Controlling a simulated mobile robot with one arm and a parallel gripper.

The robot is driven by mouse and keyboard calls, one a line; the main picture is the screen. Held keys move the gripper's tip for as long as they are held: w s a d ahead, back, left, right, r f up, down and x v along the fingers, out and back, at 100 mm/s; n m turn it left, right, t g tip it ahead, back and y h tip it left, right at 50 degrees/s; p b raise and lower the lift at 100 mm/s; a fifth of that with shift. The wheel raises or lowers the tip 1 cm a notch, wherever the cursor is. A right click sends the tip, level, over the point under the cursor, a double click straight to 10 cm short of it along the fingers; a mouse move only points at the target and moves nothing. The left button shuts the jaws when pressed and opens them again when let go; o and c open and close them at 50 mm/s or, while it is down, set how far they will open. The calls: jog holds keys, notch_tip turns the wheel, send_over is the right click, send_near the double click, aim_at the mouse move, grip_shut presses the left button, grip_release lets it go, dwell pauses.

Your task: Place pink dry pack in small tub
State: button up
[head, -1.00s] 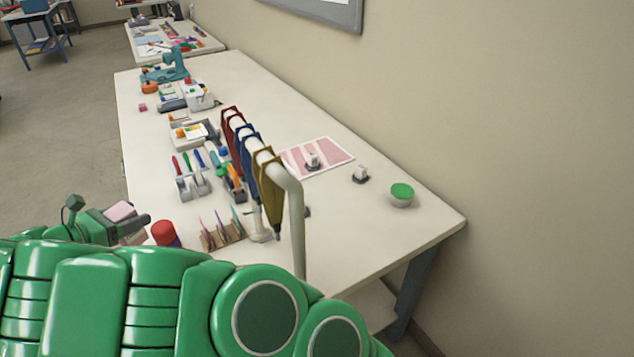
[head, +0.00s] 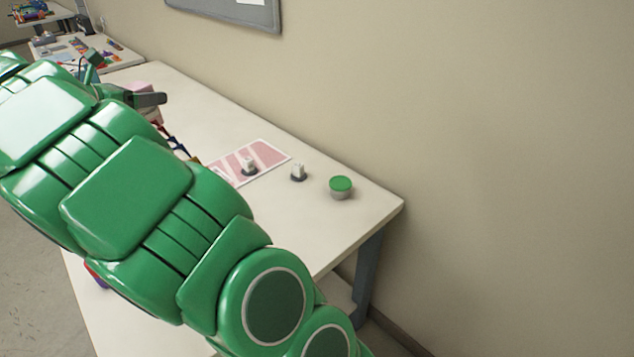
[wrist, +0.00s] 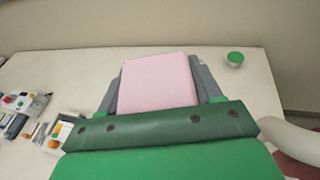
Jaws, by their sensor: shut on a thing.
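My gripper (head: 149,99) is raised above the far part of the long table and is shut on the pink dry pack (wrist: 157,84). The pack is a pale pink block with rounded edges, held between the grey fingers; a small part of it shows in the head view (head: 136,88). A small round tub (head: 341,193), grey with a green top, stands near the table's right end. It also shows in the wrist view (wrist: 235,59), beyond the pack and to the right. I cannot tell whether the green is a lid or its contents.
A pink-and-white sheet (head: 270,153) lies on the table, with a small white item (head: 249,166) on it and another (head: 298,173) beside the tub. A pale pole (wrist: 288,135) is close at right. My arm hides much of the table.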

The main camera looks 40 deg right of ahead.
jog(key=s+d+r+m+g, duration=0.1)
jog(key=s+d, duration=0.1)
jog(key=d, duration=0.7)
jog(key=s+d+r+m+g, duration=0.1)
jog(key=s+d, duration=0.1)
jog(key=d, duration=0.7)
jog(key=m+g, duration=0.1)
jog(key=g, duration=0.1)
send_over(344, 180)
jog(key=shift+d+f, duration=0.1)
jog(key=shift+f, duration=15.35)
jog(key=o, duration=1.2)
jog(key=shift+f, duration=0.15)
